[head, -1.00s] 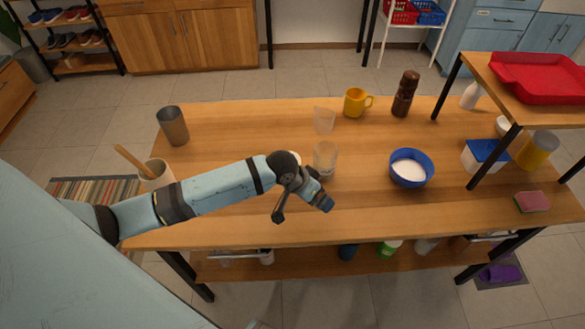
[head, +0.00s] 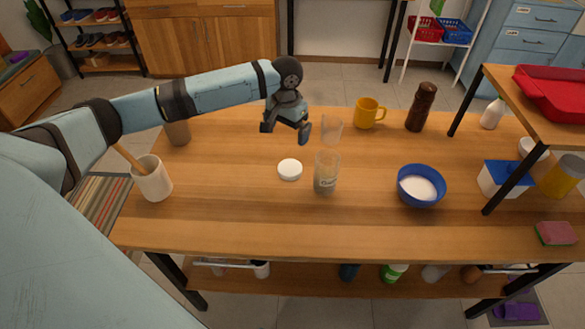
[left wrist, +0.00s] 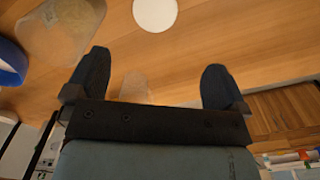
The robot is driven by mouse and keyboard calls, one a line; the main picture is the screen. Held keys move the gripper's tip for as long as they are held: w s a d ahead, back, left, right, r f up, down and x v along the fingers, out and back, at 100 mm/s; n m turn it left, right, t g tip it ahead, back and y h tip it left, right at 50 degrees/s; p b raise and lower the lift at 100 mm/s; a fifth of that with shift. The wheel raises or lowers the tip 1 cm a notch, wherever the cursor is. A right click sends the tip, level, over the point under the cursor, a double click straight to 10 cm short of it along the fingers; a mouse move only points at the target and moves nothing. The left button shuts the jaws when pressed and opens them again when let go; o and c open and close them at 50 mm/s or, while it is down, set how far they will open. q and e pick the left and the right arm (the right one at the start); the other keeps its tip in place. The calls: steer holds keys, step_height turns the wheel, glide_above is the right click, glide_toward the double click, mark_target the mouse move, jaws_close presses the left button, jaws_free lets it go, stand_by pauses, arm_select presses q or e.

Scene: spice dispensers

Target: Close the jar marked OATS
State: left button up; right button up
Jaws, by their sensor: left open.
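A clear open jar (head: 326,174) with pale contents and a small label, too small to read surely, stands upright mid-table. It also shows at the upper left of the left wrist view (left wrist: 62,28). A round white lid (head: 290,170) lies flat on the table just left of the jar, apart from it; in the left wrist view the lid (left wrist: 155,12) is cut by the top edge. My left gripper (head: 286,130) is open and empty, above the table behind the lid, fingers pointing down. Its two fingers (left wrist: 158,85) are spread wide. My right gripper is not in view.
An empty clear glass (head: 331,129) stands behind the jar, close to my left gripper. A blue bowl (head: 421,186) of white contents is to the right. A yellow mug (head: 368,113) and brown grinder (head: 421,106) stand at the back. The front of the table is clear.

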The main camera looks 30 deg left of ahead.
arm_select(q)
glide_above(290, 166)
steer(key=f, duration=0.8)
steer(key=shift+s+a+f+b, duration=0.2)
steer(key=shift+s+f+b, duration=0.1)
steer(key=shift+f+b, duration=0.05)
steer(key=shift+w+d+f, duration=0.15)
steer(key=shift+f, duration=1.15)
steer(key=shift+w+d+f, duration=0.1)
steer(key=shift+d+f, duration=0.05)
steer(key=shift+f, duration=1.15)
steer(key=shift+c, duration=0.5)
steer(key=c, duration=0.8)
